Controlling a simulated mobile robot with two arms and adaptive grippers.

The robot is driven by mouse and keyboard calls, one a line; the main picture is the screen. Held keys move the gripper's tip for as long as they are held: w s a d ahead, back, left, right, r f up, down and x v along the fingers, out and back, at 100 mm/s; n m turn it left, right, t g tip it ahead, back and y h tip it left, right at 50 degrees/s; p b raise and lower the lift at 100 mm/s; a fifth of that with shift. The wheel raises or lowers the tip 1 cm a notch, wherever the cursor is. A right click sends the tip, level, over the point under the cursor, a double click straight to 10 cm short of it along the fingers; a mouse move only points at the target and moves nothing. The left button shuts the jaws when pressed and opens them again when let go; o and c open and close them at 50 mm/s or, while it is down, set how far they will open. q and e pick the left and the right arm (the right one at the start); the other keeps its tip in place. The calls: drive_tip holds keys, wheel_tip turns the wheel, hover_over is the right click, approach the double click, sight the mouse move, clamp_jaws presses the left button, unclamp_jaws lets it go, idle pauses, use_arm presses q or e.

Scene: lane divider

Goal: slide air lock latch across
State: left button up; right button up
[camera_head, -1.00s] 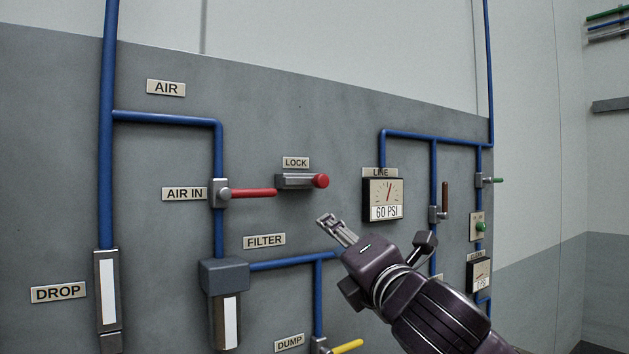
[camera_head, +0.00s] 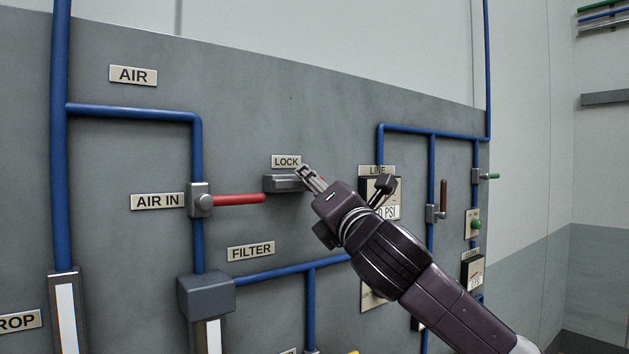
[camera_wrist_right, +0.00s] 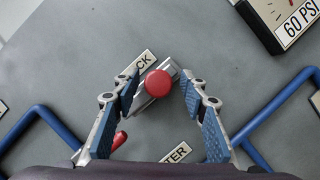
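The air lock latch is a grey metal block (camera_head: 284,183) on the panel under the LOCK label (camera_head: 286,161). Its round red knob (camera_wrist_right: 158,83) shows whole in the right wrist view, with part of the grey block behind it. In the head view my gripper hides most of the knob. My right gripper (camera_head: 309,174) is at the right end of the latch. In the wrist view its two blue-padded fingers (camera_wrist_right: 159,92) are apart, one on each side of the knob, with gaps visible. My left gripper is not in view.
The AIR IN valve's red handle (camera_head: 238,198) sticks out left of the latch. A pressure gauge (camera_head: 392,212) is partly behind my right arm. Blue pipes (camera_head: 198,150) run along the panel. The filter housing (camera_head: 206,294) stands out at lower left.

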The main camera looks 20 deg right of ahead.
sight(287, 180)
drive_tip(key=shift+s+r, duration=0.15)
drive_tip(key=c, duration=0.5)
drive_tip(key=shift+s, duration=0.1)
clamp_jaws()
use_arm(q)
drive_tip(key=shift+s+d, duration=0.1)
use_arm(e)
drive_tip(key=shift+a, duration=0.2)
drive_tip(key=a, duration=0.1)
drive_tip(key=s+a, duration=0.1)
drive_tip(key=a, duration=0.1)
drive_tip(key=s+a, duration=0.1)
drive_tip(key=shift+a+p, duration=0.3)
drive_tip(key=shift+p, duration=0.05)
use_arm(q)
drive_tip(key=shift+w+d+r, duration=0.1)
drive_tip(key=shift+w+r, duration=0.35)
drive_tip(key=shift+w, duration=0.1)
use_arm(e)
drive_tip(key=shift+w, duration=0.1)
